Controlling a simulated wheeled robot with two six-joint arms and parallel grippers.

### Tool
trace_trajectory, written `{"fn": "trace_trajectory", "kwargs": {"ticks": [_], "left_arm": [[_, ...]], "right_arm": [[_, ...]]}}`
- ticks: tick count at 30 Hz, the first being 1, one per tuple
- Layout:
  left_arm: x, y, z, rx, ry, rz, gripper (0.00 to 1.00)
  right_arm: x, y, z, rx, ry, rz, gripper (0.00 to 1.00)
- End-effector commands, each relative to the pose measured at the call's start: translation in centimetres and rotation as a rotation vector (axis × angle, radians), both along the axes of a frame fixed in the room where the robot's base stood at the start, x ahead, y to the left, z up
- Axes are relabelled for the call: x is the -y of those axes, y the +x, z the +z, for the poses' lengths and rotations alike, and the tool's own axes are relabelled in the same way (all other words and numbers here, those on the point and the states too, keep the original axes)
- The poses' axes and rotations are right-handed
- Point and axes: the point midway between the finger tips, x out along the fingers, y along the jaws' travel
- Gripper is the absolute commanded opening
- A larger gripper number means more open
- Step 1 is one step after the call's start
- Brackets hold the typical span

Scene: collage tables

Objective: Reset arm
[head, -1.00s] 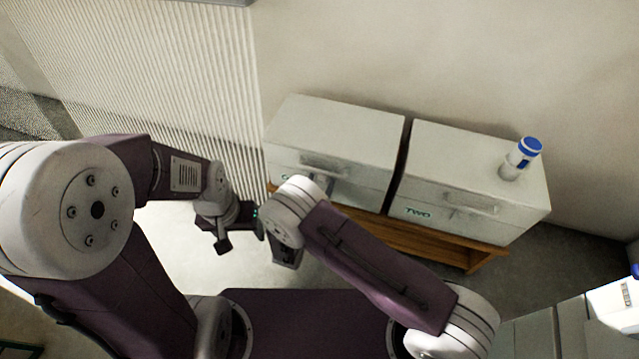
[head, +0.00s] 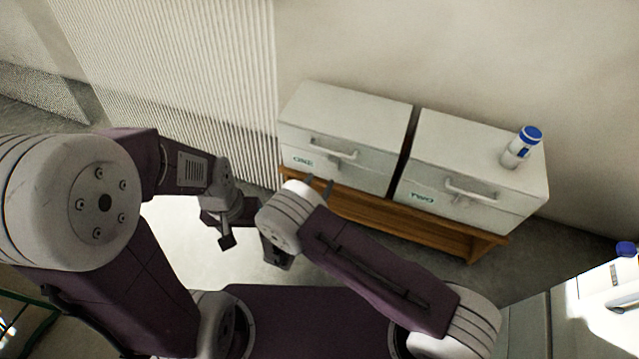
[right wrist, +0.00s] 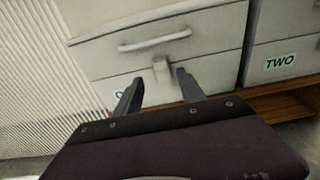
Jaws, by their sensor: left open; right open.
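My left gripper (head: 226,240) hangs at the left of the head view, open and clear of the cabinets, with its fingers small and partly turned away. My right gripper (head: 320,180) is in front of the cabinet marked ONE (head: 350,125), mostly behind my own arm, with two dark fingertips showing. In the right wrist view the right gripper (right wrist: 160,77) is open and empty, its fingers apart before the lower front of that cabinet. A small pale latch (right wrist: 161,69) shows between the fingertips; I cannot tell whether they touch it.
The cabinet marked TWO (head: 472,170) stands beside the first on a wooden bench (head: 430,232). A white bottle with a blue cap (head: 522,147) stands on it. A ribbed panel (head: 190,90) is at the left. A pale surface with another blue-capped item (head: 627,249) is at the right edge.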

Motion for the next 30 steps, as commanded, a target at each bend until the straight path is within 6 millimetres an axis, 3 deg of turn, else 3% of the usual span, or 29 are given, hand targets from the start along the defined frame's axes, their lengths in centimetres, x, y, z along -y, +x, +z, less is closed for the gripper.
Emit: {"fn": "trace_trajectory", "kwargs": {"ticks": [11,14,15,17,18,21,25,30], "left_arm": [[0.0,0.0,0.0,0.000,0.000,0.000,0.68],[0.0,0.0,0.2,0.000,0.000,0.000,0.68],[0.0,0.0,0.3,0.000,0.000,0.000,0.68],[0.0,0.0,0.5,0.000,0.000,0.000,0.68],[0.0,0.0,0.6,0.000,0.000,0.000,0.68],[0.0,0.0,0.8,0.000,0.000,0.000,0.68],[0.0,0.0,1.1,0.000,0.000,0.000,0.68],[0.0,0.0,1.3,0.000,0.000,0.000,0.68]], "right_arm": [[0.7,0.1,0.2,-0.006,0.010,-0.026,0.47],[5.1,0.1,1.5,-0.044,0.077,-0.196,0.47],[8.1,-0.4,2.2,-0.070,0.132,-0.316,0.47],[13.2,-2.3,3.3,-0.114,0.249,-0.544,0.47],[16.4,-4.3,4.0,-0.140,0.352,-0.716,0.47],[21.5,-11.0,5.0,-0.165,0.675,-1.152,0.47],[22.0,-17.1,6.1,-0.098,1.093,-1.570,0.47],[20.2,-19.5,8.1,0.098,1.584,-1.916,0.47]]}}
